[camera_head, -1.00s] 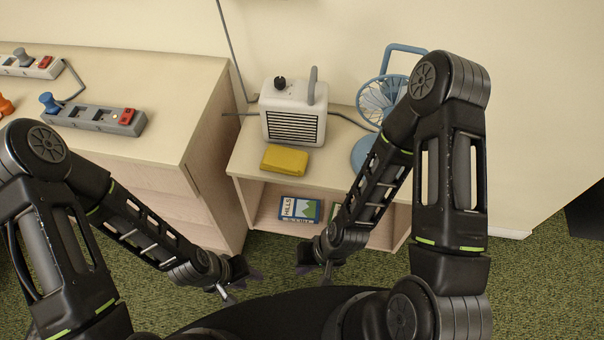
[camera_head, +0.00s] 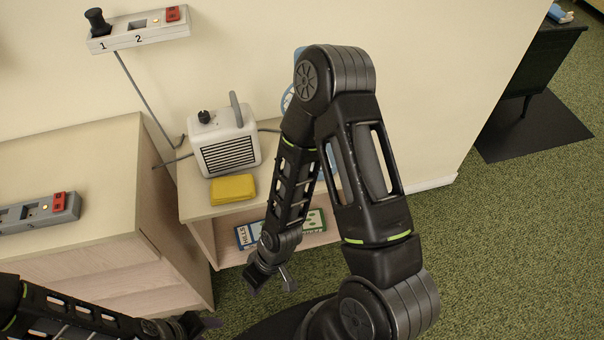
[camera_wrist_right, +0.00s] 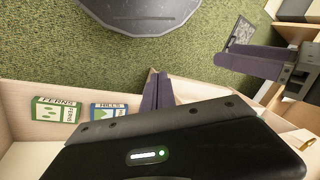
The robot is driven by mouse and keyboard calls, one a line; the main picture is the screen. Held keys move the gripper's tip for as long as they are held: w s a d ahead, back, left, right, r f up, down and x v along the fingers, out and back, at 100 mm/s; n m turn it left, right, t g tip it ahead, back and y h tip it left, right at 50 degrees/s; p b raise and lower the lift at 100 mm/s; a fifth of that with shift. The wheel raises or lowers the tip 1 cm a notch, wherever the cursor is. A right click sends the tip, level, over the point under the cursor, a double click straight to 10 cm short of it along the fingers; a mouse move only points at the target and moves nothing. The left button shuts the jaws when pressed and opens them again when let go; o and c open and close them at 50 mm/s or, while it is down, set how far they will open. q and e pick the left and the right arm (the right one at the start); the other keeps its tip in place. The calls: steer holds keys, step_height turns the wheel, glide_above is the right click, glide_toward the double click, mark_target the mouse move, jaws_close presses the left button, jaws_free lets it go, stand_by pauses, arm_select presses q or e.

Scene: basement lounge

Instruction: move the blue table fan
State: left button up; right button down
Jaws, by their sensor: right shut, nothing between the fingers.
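The blue table fan (camera_head: 288,98) stands on the small wooden shelf unit (camera_head: 195,208). My right arm hides most of it in the head view, and only slivers of its blue cage and frame show beside the arm. My right gripper (camera_head: 272,284) is shut and empty, low in front of the shelf unit and well below the fan. Its fingers also show in the right wrist view (camera_wrist_right: 157,90). My left gripper (camera_head: 203,326) is at the bottom edge of the head view, far from the fan. It also appears in the right wrist view (camera_wrist_right: 232,62), where its opening is unclear.
A white heater (camera_head: 225,145) and a yellow box (camera_head: 232,189) share the shelf top, left of the fan. Books (camera_head: 250,234) lie on the lower shelf. A wooden cabinet (camera_head: 90,150) stands left. A switch strip (camera_head: 140,28) is on the wall. Open carpet lies right.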

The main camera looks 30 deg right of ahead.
steer(key=w+d+r+n+h, duration=0.2)
steer(key=w+d+r+n, duration=0.2)
steer(key=d+r+n, duration=0.2)
steer(key=w+d+r+n+h+p, duration=0.1)
steer(key=w+d+r+n+h, duration=0.1)
steer(key=w+d+r+n, duration=0.2)
steer(key=w+d+r+n+t+h+p, duration=0.1)
steer(key=w+d+r+n, duration=0.3)
steer(key=d+r+n, duration=0.4)
step_height(320, 180, up, 4)
steer(key=n+h, duration=0.1)
steer(key=n, duration=0.1)
steer(key=shift+d+f+n, duration=0.2)
steer(key=shift+d+n, duration=0.1)
steer(key=shift+n, duration=0.1)
steer(key=x, duration=0.9)
steer(key=shift+d+f+b, duration=0.2)
steer(key=shift+f+b, duration=0.1)
steer(key=shift+b, duration=0.1)
steer(key=d, duration=0.1)
steer(key=w+d+p, duration=0.1)
steer(key=d, duration=0.1)
steer(key=shift+w+f, duration=0.1)
steer(key=shift+w, duration=0.15)
steer(key=shift+w+d+f+p, duration=0.1)
steer(key=shift+w+d+p, duration=0.15)
steer(key=shift+d+p, duration=0.05)
